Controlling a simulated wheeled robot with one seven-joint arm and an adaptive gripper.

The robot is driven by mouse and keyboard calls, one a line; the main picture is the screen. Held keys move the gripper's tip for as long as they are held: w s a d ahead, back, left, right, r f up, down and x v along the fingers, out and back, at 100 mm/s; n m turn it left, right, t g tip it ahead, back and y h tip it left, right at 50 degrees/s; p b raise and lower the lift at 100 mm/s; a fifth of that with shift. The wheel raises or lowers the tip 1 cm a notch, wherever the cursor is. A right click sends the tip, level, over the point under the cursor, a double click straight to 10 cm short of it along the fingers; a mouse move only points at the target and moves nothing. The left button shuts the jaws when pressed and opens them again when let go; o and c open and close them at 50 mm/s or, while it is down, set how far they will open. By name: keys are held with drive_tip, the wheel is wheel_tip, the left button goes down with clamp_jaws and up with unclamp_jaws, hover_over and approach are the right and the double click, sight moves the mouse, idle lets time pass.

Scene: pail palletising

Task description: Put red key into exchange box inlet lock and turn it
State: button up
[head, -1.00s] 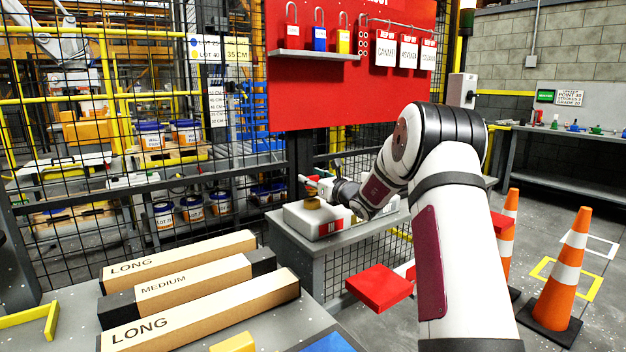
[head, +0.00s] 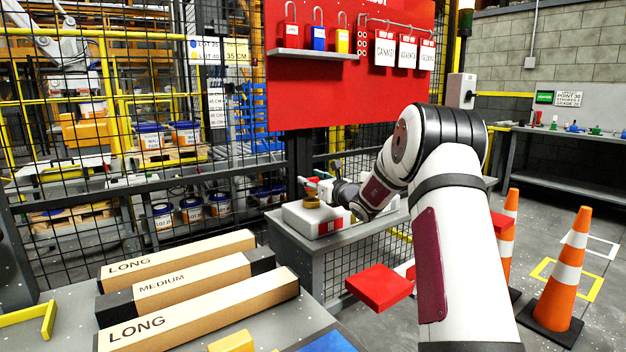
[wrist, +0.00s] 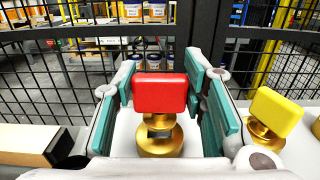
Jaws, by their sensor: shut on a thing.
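The red key (wrist: 160,93) stands upright, its block-shaped head between the teal pads of my gripper (wrist: 160,85) in the wrist view. My gripper is shut on it. A brass lock (wrist: 160,142) is directly below the key, with a short grey piece showing between them. I cannot tell how deep the key sits. In the head view, my gripper (head: 322,186) is over the white exchange box (head: 300,218), with the brass lock (head: 312,201) below it. The fingers partly hide the key there.
A yellow key (wrist: 276,112) stands in another brass lock to the right, close to my right finger. A mesh fence (wrist: 60,80) is just behind. Long cartons (head: 200,310) lie at front left. Orange cones (head: 562,270) stand at right.

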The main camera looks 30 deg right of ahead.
drive_tip(key=shift+f+b, duration=0.6)
drive_tip(key=shift+f, duration=0.2)
drive_tip(key=shift+f, duration=0.1)
drive_tip(key=o, duration=1)
drive_tip(key=shift+w+f, duration=0.45)
drive_tip(key=shift+f, duration=0.15)
drive_tip(key=o, duration=0.5)
drive_tip(key=shift+w+d+r, duration=0.1)
drive_tip(key=shift+r, duration=0.05)
drive_tip(key=shift+c, duration=0.2)
drive_tip(key=shift+o, duration=0.2)
drive_tip(key=shift+r, duration=0.1)
drive_tip(key=shift+s, duration=0.4)
drive_tip(key=s, duration=1.1)
drive_tip(key=shift+s+d, duration=0.15)
